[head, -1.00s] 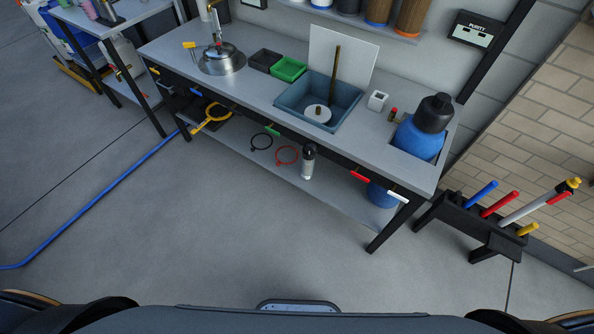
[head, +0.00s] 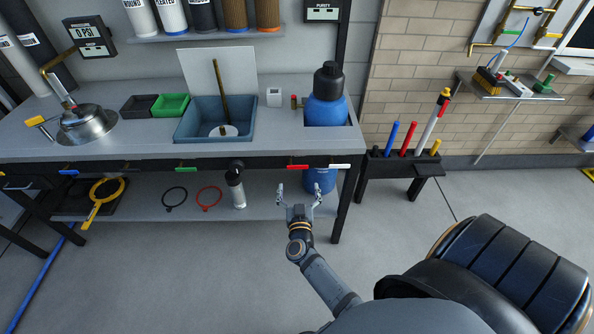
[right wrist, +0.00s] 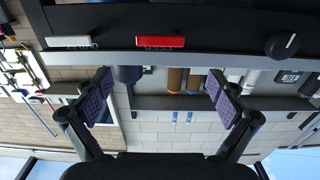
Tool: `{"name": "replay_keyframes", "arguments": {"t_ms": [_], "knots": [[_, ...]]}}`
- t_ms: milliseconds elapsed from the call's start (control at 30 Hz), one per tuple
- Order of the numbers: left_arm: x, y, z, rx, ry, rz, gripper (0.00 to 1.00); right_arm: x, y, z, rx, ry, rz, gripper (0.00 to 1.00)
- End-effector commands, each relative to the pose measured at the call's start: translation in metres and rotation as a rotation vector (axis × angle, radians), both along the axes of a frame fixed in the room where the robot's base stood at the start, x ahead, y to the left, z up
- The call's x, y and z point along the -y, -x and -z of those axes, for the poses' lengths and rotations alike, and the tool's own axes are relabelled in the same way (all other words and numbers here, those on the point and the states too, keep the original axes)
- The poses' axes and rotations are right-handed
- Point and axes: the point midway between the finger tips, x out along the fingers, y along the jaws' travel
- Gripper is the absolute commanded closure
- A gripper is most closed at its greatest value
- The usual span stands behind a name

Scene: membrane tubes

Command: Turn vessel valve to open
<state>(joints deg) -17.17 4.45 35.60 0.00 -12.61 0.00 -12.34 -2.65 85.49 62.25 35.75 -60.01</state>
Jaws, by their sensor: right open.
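The blue vessel (head: 326,108) with a black top stands in the right end of the bench. Several coloured handles line the bench's front edge; a red handle (head: 298,167) and a white handle (head: 340,166) are nearest the vessel. In the right wrist view the red handle (right wrist: 160,42) and white handle (right wrist: 68,41) lie lengthwise along the edge, with lettering too small to read. I cannot tell which one is the vessel valve. My right gripper (head: 299,192) is open and empty, just below the red handle in the head view, apart from it. My left gripper is out of view.
A black knob (head: 237,165) and a green handle (head: 186,169) sit further left on the bench front. A lower shelf (head: 265,206) holds rings and a cylinder. A rack (head: 404,166) of coloured tubes stands right of the bench. The floor in front is clear.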

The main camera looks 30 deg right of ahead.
Motion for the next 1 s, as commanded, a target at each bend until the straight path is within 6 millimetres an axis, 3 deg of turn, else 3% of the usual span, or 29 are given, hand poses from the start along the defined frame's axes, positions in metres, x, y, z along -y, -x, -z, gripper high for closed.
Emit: {"name": "replay_keyframes", "arguments": {"t_ms": [500, 900, 1000], "knots": [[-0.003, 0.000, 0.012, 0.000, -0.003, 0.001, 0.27, 0.048, -0.079, 0.001, -0.001, 0.003, -0.004, 0.05], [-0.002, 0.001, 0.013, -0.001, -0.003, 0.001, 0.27, 0.053, -0.087, 0.000, -0.002, 0.001, -0.004, 0.05], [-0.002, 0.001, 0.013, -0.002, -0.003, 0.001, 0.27, 0.053, -0.087, 0.000, -0.002, 0.001, -0.004, 0.18]]}}
